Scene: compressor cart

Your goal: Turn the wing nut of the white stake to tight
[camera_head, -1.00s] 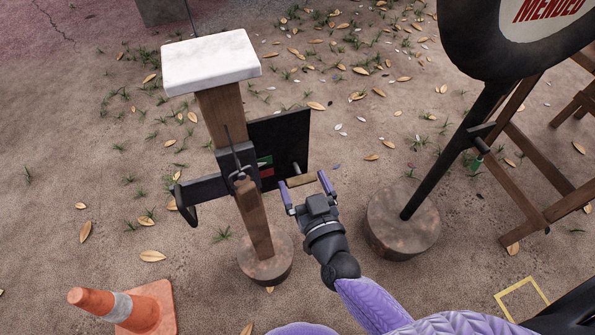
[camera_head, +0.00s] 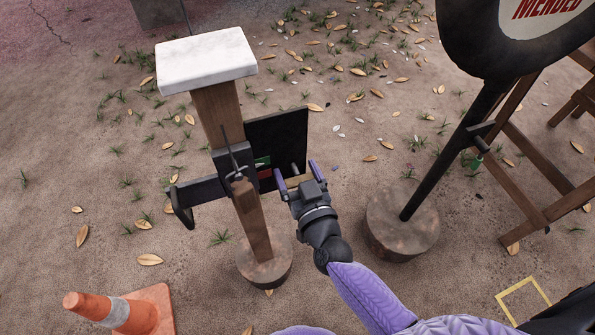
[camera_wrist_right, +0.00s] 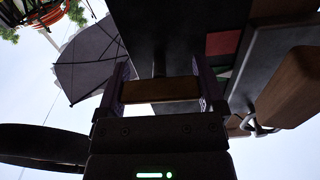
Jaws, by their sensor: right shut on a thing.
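The white stake (camera_head: 247,215) is a brown wooden post with a white slab on top and a round foot. A black panel (camera_head: 280,138) with green and red patches is fixed to it. My right gripper (camera_head: 298,177) is at the lower right of this panel. In the right wrist view, its fingers (camera_wrist_right: 160,88) are shut on a brown bar (camera_wrist_right: 160,89), on a short dark stem in front of the panel. This bar looks like the wing nut. The head view hardly shows it now. My left gripper is in neither view.
A dark post on a round base (camera_head: 402,220) carries a sign (camera_head: 520,30) close to the right of my right arm. A wooden frame (camera_head: 515,190) stands at the right. Leaf-strewn ground lies between.

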